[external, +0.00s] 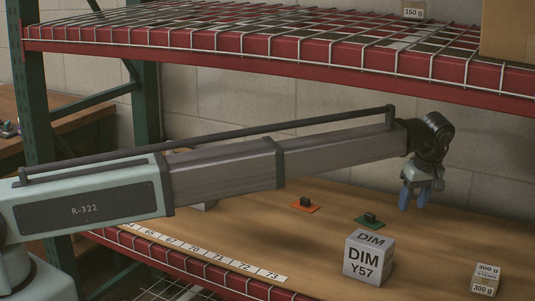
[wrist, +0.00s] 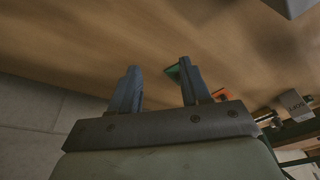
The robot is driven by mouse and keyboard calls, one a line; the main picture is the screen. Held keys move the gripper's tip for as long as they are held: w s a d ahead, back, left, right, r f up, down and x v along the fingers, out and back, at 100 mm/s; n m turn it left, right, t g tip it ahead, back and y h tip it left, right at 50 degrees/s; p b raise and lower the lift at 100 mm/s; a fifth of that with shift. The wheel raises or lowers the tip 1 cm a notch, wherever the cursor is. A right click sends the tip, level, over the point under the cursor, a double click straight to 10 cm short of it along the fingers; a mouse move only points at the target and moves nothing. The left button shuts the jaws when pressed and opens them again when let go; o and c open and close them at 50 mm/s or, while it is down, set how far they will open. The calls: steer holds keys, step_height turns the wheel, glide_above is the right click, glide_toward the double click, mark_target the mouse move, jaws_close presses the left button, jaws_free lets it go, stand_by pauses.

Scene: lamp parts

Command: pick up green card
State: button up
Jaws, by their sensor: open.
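The green card (external: 369,221) lies flat on the wooden shelf, with a small black block on top of it. In the external view my gripper (external: 415,198) is above the shelf, to the right of the green card and apart from it. Its blue fingers point down and hold nothing. In the wrist view my gripper (wrist: 158,75) shows two spread fingers with bare shelf between them. The green card (wrist: 173,72) shows there just beside the right finger, which partly hides it.
An orange card (external: 306,206) with a black block lies left of the green card. A DIM Y57 box (external: 369,257) stands in front of the green card, and a 300 g box (external: 485,279) at front right. The upper rack (external: 300,45) hangs above. A number strip (external: 205,254) runs along the front edge.

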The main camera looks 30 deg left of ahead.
steer(key=w+a+r+n+y, duration=0.2)
steer(key=w+a+n, duration=0.35)
steer(key=a, duration=0.25)
glide_above(371, 214)
steer(key=s+d, duration=0.1)
steer(key=d, duration=0.1)
steer(key=shift+m, duration=0.25)
steer(key=f, duration=0.7)
steer(key=shift+s+f, duration=0.2)
steer(key=shift+f, duration=0.2)
steer(key=shift+w+x, duration=0.2)
steer(key=shift+x, duration=2.4)
steer(key=shift+d, duration=0.1)
steer(key=shift+c, duration=0.4)
jaws_close()
